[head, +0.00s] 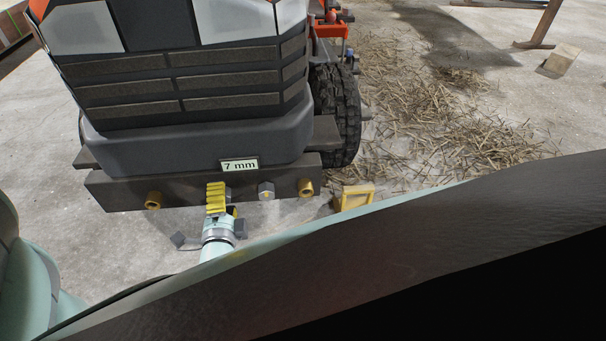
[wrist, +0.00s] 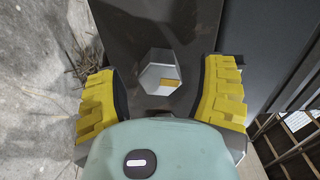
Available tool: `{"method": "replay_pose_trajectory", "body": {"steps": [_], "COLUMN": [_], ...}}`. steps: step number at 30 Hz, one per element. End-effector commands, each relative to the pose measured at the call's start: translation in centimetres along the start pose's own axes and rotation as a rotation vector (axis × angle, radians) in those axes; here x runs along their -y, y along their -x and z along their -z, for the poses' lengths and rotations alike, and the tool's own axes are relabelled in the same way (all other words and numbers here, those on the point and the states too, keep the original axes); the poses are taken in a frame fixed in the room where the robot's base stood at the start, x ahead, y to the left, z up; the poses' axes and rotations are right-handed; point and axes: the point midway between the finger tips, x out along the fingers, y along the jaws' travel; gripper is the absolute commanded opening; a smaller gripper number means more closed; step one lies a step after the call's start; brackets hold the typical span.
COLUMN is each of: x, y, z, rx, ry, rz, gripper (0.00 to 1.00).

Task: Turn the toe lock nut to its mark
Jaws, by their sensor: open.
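In the wrist view, a silver hex nut (wrist: 160,72) with a small orange-yellow patch on one face sits on a dark beam. My gripper (wrist: 160,98) is open, its yellow ridged pads on either side of the nut with gaps to both. In the head view, my gripper (head: 217,198) is at the dark beam (head: 120,192) below the machine's front. A silver hex head (head: 265,190) shows just right of it; I cannot tell whether this is the same nut. A "7 mm" label (head: 240,165) stands above. Anything directly behind the gripper is hidden.
Brass-coloured fittings (head: 153,200) and (head: 306,187) project from the beam on both sides of my gripper. A black tyre (head: 335,115) stands to the right. A yellow block-like object (head: 355,196) is near the beam's right end. Straw (head: 450,125) covers the floor at right.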

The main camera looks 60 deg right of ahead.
Motion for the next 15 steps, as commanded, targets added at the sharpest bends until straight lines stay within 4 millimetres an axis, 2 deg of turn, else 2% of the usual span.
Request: {"method": "replay_pose_trajectory", "body": {"steps": [8,15], "x": [0.0,0.0], "y": [3.3,8.0], "z": [-0.2,-0.1], "rx": [0.003,0.003], "ry": [0.002,0.0], "rz": [-0.002,-0.003], "gripper": [0.7,0.7]}}
